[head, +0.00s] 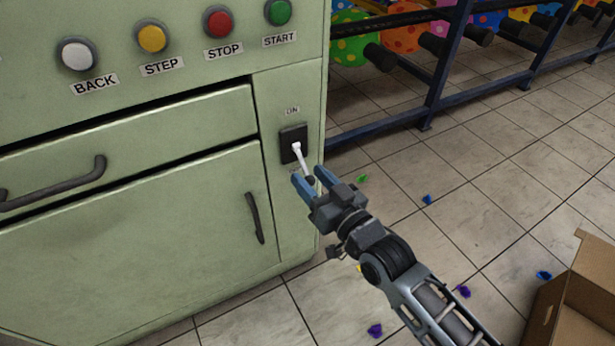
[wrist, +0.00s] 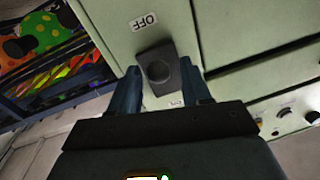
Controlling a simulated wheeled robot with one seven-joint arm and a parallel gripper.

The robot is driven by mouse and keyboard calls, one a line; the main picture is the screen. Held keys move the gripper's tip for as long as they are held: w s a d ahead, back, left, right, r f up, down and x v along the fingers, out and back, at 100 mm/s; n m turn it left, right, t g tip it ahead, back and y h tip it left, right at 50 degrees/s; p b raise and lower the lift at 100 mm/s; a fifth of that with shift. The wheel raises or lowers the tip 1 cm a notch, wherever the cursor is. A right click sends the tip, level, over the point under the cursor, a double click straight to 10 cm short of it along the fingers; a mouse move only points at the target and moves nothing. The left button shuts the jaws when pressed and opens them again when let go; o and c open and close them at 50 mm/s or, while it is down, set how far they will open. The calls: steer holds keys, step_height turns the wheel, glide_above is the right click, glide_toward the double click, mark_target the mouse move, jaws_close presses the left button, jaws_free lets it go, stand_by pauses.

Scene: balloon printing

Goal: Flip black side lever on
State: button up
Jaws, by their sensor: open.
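The side lever (head: 299,154) is a pale stem on a black plate (head: 293,138) on the green cabinet's front, below the ON label (head: 292,110). It points down, away from that label, toward a dark knob at its end. In the wrist view the black knob (wrist: 159,72) is large, near the OFF label (wrist: 145,21). My gripper (head: 310,176) is open at the lever's lower end. In the wrist view its two blue fingers (wrist: 160,84) stand on either side of the knob. Whether they touch it I cannot tell.
Above are the BACK (head: 76,54), STEP (head: 152,37), STOP (head: 218,22) and START (head: 278,12) buttons. The cabinet door handle (head: 254,217) is left of my gripper. A cardboard box (head: 568,300) stands at the lower right. Tiled floor with small coloured scraps lies between.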

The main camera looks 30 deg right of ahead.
steer(key=shift+w+a, duration=0.1)
steer(key=shift+w, duration=0.85)
steer(key=shift+c, duration=0.4)
jaws_close()
